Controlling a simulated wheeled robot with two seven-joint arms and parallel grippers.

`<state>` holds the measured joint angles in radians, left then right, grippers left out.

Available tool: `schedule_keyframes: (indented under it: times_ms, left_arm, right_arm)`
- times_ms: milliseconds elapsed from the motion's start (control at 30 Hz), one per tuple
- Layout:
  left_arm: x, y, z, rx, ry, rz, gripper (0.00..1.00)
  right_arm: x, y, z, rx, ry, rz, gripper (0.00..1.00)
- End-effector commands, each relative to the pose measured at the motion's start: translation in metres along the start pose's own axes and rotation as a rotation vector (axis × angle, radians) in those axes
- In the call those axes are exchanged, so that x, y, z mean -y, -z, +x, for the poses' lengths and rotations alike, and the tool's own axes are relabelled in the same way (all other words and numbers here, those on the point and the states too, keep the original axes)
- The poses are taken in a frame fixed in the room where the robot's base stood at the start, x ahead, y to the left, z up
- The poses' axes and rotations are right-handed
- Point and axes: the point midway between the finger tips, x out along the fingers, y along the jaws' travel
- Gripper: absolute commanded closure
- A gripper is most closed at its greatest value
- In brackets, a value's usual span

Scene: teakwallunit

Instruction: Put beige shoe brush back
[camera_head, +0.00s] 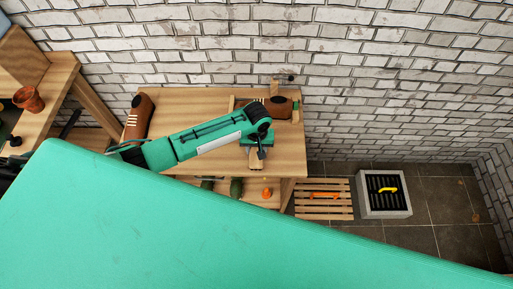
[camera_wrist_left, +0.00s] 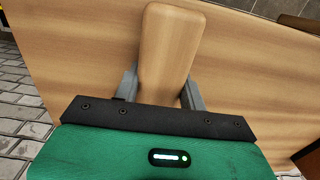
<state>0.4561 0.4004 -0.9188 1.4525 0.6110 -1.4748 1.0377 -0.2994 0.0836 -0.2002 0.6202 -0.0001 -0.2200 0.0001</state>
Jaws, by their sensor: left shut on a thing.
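The beige shoe brush (camera_wrist_left: 168,45) shows in the left wrist view as a smooth, pale wooden block with rounded corners. My left gripper (camera_wrist_left: 161,90) is shut on it, with one grey finger against each side. Its underside is hidden. In the head view my left gripper (camera_head: 258,150) is over the wooden table (camera_head: 205,100), near its front edge, and a pale end of the brush (camera_head: 256,164) shows below it. I cannot tell whether the brush touches the tabletop. My right gripper is not in view.
A brown striped object (camera_head: 138,115) lies at the table's left end. Another brown object (camera_head: 283,106) is by a wooden holder at the back right. A slatted rack (camera_head: 323,212) and grey-framed grate (camera_head: 384,207) are on the floor. The brick wall is close behind.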

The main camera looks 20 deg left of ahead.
Motion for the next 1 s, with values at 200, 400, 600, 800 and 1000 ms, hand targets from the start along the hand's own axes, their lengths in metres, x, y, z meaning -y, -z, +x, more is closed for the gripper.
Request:
schedule_keyframes:
  times_ms: [200, 400, 600, 800, 1000]
  left_arm:
    - [0.000, 0.000, 0.001, -0.001, -0.001, 0.000, 0.92]
    - [0.000, 0.000, 0.003, -0.001, -0.001, 0.001, 0.51]
    - [0.000, 0.000, 0.003, -0.001, -0.001, 0.000, 0.37]
    - [0.000, 0.000, 0.001, -0.001, -0.001, 0.000, 0.37]
    - [0.000, 0.001, -0.025, -0.003, -0.003, 0.001, 0.37]
  right_arm:
    - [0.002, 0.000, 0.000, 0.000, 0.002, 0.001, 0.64]
    - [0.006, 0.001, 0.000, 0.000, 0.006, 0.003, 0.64]
    - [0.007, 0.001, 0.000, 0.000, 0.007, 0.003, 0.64]
    - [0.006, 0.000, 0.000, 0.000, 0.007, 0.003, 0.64]
    - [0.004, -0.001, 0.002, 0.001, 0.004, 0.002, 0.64]
